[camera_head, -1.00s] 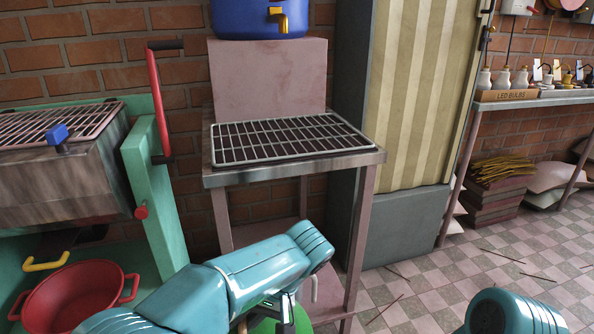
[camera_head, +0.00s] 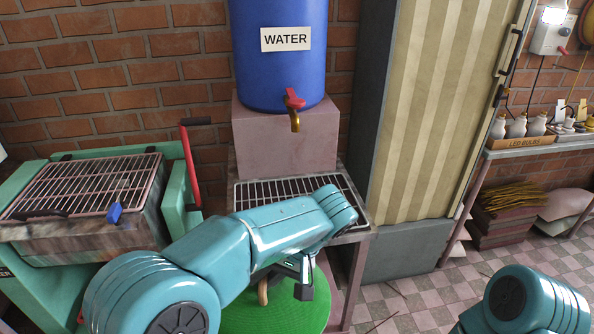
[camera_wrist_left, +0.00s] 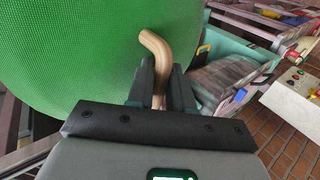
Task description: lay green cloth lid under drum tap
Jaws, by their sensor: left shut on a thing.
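The green cloth lid (camera_head: 275,312) is a round, woven-looking disc below the rack stand in the head view. Its curved tan handle (camera_wrist_left: 156,52) shows in the left wrist view, where the lid (camera_wrist_left: 75,45) fills the upper left. My left gripper (camera_wrist_left: 160,92) is shut on that handle; in the head view the gripper (camera_head: 284,284) is partly hidden under my arm. The blue water drum (camera_head: 277,65) stands on a pinkish block, with a tap (camera_head: 294,108) that has a red handle and brass spout. A wire rack (camera_head: 290,190) lies below the tap, partly covered by my arm.
The pinkish block (camera_head: 285,140) stands behind the rack. A green machine with a mesh tray (camera_head: 85,185) is at left, with a red lever (camera_head: 190,165). A striped panel (camera_head: 430,110) and a shelf with bulbs (camera_head: 520,140) are at right.

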